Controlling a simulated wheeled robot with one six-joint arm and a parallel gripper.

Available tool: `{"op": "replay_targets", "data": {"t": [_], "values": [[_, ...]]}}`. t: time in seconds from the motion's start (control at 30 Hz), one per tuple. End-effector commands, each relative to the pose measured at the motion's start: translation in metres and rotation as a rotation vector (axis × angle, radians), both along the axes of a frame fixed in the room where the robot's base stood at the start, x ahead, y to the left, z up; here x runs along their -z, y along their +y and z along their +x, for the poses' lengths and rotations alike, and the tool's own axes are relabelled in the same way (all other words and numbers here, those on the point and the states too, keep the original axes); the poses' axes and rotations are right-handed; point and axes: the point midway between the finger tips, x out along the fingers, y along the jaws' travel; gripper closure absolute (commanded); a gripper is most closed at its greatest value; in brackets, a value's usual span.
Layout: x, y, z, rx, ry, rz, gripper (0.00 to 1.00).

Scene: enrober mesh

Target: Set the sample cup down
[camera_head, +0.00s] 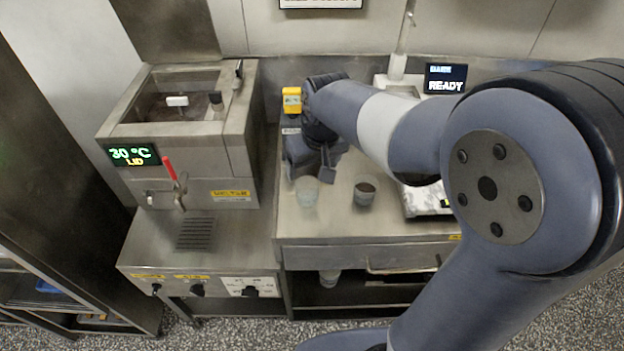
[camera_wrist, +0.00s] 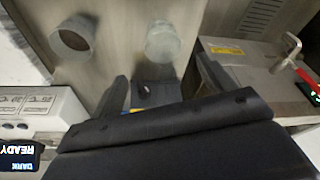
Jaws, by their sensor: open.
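Two small cups stand upright on the steel worktop (camera_head: 335,222). One is pale and translucent (camera_head: 307,191); it also shows in the wrist view (camera_wrist: 163,44). The other cup (camera_head: 365,194) has dark brown contents and stands to its right; in the wrist view this cup (camera_wrist: 73,40) is at the upper left. I cannot tell which is the sample cup. My gripper (camera_head: 310,174) is open, just behind the pale cup in the head view. In the wrist view its fingers (camera_wrist: 162,84) are spread, with no cup between them, and the pale cup is beyond the fingertips.
A melter (camera_head: 180,120) with a red-handled tap (camera_head: 171,172) and a drip grate (camera_head: 196,233) stands at the left. A yellow device (camera_head: 291,100) is behind my gripper. A display reading READY (camera_head: 445,78) is at the back right. The worktop's front strip is clear.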

Motion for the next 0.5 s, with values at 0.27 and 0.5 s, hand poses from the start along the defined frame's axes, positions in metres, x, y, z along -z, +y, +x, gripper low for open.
{"op": "replay_targets", "data": {"t": [0.27,0.5], "values": [[0.042,0.004,0.009,0.000,0.006,-0.002,0.23],[0.060,0.007,0.011,0.000,0.007,-0.002,0.23]]}}
